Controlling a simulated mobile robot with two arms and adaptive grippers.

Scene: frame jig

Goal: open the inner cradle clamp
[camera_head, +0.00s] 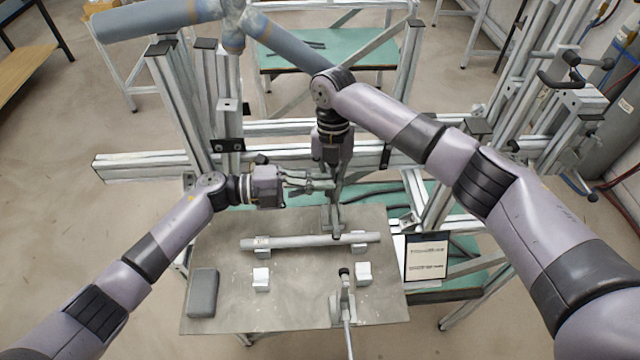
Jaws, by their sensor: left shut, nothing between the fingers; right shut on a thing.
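A pale grey tube (300,242) lies crosswise on the metal jig plate, resting on two small cradles. A toggle clamp (333,222) stands just behind the tube, right of its middle; it looks like the inner cradle clamp. My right gripper (335,203) points down from above and is shut on what seems to be this clamp's handle; its fingers hide much of it, so the lever's angle is unclear. My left gripper (325,185) is shut and empty, level, pointing right, close to the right fingers in the picture. Whether they touch is unclear.
A second clamp (343,305) stands at the plate's front, its lever toward me. White blocks (261,280) (363,273) and a dark grey block (203,292) sit on the plate (300,315). A framed sheet (426,257) stands right. Aluminium frame beams (150,165) run behind.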

